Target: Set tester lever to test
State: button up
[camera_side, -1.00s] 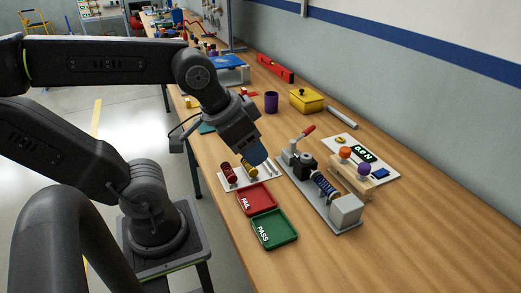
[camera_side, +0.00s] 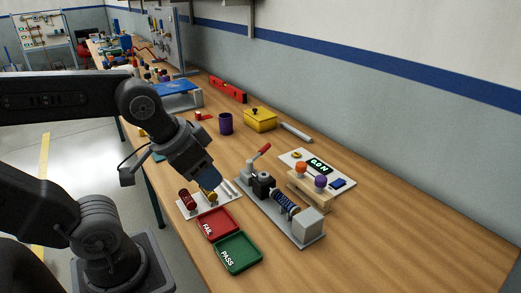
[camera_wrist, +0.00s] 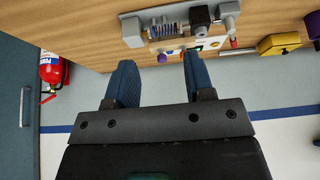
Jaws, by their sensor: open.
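The tester (camera_side: 280,212) is a long grey base on the bench with a dark clamp, a blue spring and a pale grey end block. Its red-handled lever (camera_side: 262,151) slants up and to the right at the far end. The tester also shows at the top of the wrist view (camera_wrist: 180,24), with the red handle (camera_wrist: 233,42) at its right. My gripper (camera_side: 209,186) has blue fingers and hangs over the white rack, left of the tester and apart from the lever. In the wrist view my gripper (camera_wrist: 161,84) is open, with nothing between its fingers.
A white rack (camera_side: 226,201) holds red and yellow cylinders. Red FAIL (camera_side: 231,235) and green PASS (camera_side: 257,265) trays lie in front. A wooden stand (camera_side: 316,198) with orange and purple knobs and a display board (camera_side: 297,157) stand right of the tester. Bare bench lies at right.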

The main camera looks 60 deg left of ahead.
jog(key=shift+w+a+r, duration=0.1)
jog(key=shift+w, duration=0.05)
jog(key=shift+c, duration=0.6)
jog(key=w+a+n, duration=0.1)
jog(key=w+n, duration=0.1)
jog(key=w+a+r+n+g, duration=0.1)
jog(key=w+a+n, duration=0.1)
jog(key=w, duration=0.1)
jog(key=w+a+r+n+g+h, duration=0.1)
jog(key=w+n, duration=0.1)
jog(key=w, duration=0.1)
jog(key=shift+w+a+r+n, duration=0.15)
jog(key=shift+a+r+n, duration=0.1)
jog(key=shift+n, duration=0.15)
grip_shut()
jog(key=w+a+n+g+h, duration=0.1)
jog(key=w+a+n+h, duration=0.1)
jog(key=w+a+n, duration=0.5)
jog(key=w+a+f+n+h, duration=0.1)
jog(key=w+a+f+n, duration=0.1)
jog(key=a, duration=0.4)
jog(key=w+a+f+n+h, duration=0.1)
jog(key=w+a+f+n, duration=0.1)
jog(key=a, duration=0.5)
jog(key=w+a+f+n+h, duration=0.2)
jog(key=a+f+n, duration=0.1)
jog(key=a+n, duration=0.2)
jog(key=shift+w+a+f+t, duration=0.15)
jog(key=shift+a+f+t, duration=0.2)
jog(key=shift+a, duration=0.85)
